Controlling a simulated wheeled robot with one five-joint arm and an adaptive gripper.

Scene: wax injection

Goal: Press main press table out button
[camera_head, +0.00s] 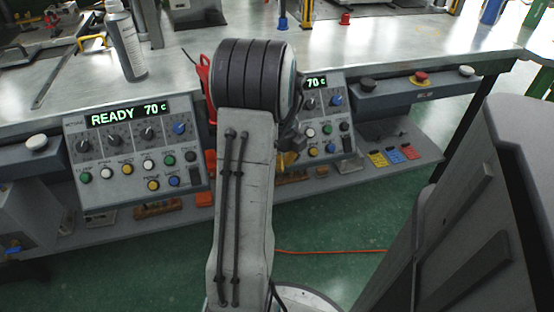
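The left control panel (135,155) carries a lit display (128,113) reading READY 70 C, several knobs and rows of green, white, yellow and blue buttons. A second panel (328,115) to the right has a similar layout, and my arm covers its left part. Button labels are too small to read, so I cannot tell which button is table out. My arm stands upright in mid-picture between the panels. A dark part, possibly of my gripper (292,138), shows behind it in front of the second panel. The fingers are hidden, and I see no contact with a button.
A box under the worktop edge (425,91) at right bears black, red and white buttons. Another white button (37,142) is at far left. A bottle (126,40) stands on the metal worktop (185,60). A low shelf holds coloured pieces (393,156). An orange cable (330,251) crosses the green floor.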

